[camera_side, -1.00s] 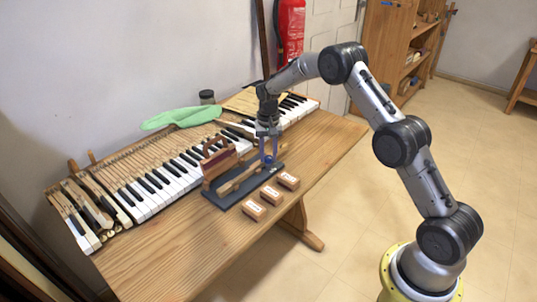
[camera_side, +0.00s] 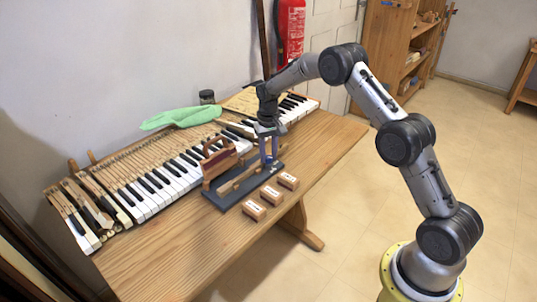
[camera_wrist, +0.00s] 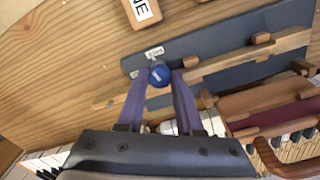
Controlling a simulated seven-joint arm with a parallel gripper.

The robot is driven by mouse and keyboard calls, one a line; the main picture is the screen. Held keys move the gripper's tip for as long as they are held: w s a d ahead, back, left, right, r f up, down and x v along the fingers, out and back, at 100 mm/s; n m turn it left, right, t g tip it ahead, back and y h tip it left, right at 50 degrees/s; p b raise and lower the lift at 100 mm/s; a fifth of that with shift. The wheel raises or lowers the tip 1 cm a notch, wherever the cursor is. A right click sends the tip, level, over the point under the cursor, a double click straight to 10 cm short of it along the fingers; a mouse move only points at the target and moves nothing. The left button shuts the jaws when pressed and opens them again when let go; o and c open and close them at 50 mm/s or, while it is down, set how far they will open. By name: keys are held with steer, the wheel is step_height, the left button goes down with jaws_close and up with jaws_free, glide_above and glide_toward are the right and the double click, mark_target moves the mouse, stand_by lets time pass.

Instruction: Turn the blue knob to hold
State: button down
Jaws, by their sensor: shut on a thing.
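The blue knob (camera_wrist: 159,74) sits at the end of a dark base board (camera_wrist: 215,48), beside a small white label (camera_wrist: 154,53) whose text I cannot read. A pale line on the knob's top lies at a slant. My gripper (camera_wrist: 160,80) has its two purple fingers on either side of the knob and is shut on it. In the side view my gripper (camera_side: 268,160) points down at the right end of the base board (camera_side: 225,198), and its fingers mostly hide the knob.
Several labelled wooden blocks (camera_side: 271,194) lie in front. Piano keys (camera_side: 160,185) run behind, with a green cloth (camera_side: 182,117) and a jar (camera_side: 207,97). The table's front left (camera_side: 160,260) is clear.

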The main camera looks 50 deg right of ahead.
mark_target(268, 157)
steer(key=n, duration=0.7)
steer(key=shift+r, duration=0.1)
steer(key=n, duration=0.7)
stand_by(0.4)
steer(key=c, duration=0.6)
jaws_free()
steer(key=shift+o, duration=0.2)
step_height(268, 157, up, 14)
